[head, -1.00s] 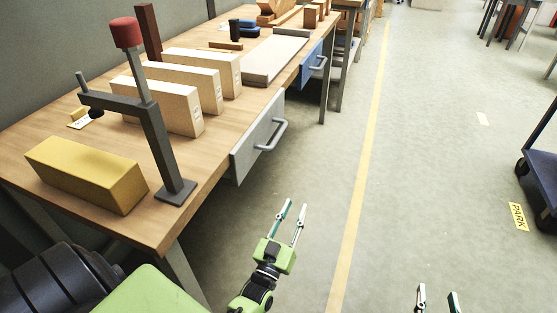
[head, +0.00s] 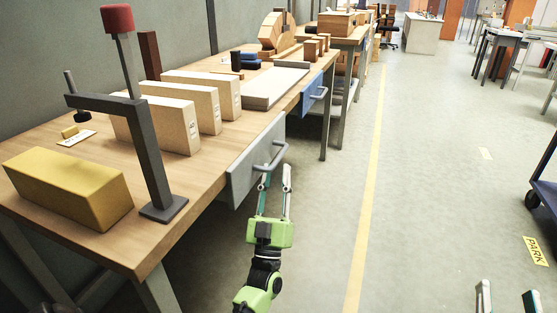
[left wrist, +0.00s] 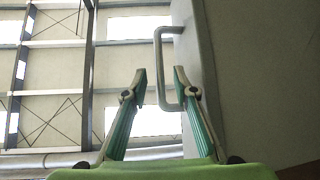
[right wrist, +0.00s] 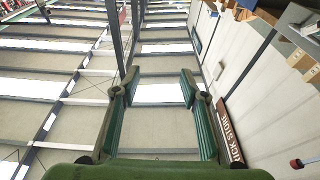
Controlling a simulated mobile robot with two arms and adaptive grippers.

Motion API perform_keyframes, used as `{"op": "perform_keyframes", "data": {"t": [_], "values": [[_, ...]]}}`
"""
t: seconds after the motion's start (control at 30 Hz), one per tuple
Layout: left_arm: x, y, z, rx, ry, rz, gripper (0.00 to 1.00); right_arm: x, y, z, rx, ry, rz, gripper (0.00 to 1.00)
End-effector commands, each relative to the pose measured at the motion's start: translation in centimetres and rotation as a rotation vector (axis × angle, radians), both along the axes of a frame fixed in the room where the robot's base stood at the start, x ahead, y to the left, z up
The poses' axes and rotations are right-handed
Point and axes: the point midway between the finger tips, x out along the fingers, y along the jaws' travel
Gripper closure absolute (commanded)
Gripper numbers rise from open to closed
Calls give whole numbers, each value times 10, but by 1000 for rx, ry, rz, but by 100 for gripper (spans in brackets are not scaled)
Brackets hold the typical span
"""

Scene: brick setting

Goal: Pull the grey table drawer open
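The grey drawer (head: 243,172) sits under the front edge of the wooden table, and its front looks flush with the table. Its bar handle (head: 280,158) is on the side facing the aisle. My left gripper (head: 275,180) is open, with its fingertips at the handle. In the left wrist view the handle (left wrist: 158,75) shows between the two open fingertips, close to the right finger; contact cannot be told. My right gripper (head: 506,288) is open and empty over the floor at the lower right, and also shows open in the right wrist view (right wrist: 160,80).
A blue drawer (head: 312,95) is farther along. The aisle floor (head: 420,170) is clear; a blue cart (head: 545,185) stands right.

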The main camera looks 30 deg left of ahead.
Motion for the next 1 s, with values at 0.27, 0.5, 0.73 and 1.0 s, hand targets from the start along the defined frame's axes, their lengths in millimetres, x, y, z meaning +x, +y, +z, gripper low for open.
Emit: {"op": "perform_keyframes", "data": {"t": [0.27, 0.5, 0.73, 1.0], "values": [[26, 12, 27, 1, -1, 0, 74, -4, 1, 16, 21, -76, 5, 60], [31, 14, 32, 0, 2, 0, 74, -6, 1, 20, 27, -94, 6, 60], [31, 14, 31, 0, 2, 0, 92, -6, 1, 20, 26, -95, 6, 60], [31, 14, 31, 0, 2, 0, 100, -6, 1, 20, 25, -94, 6, 60]]}}
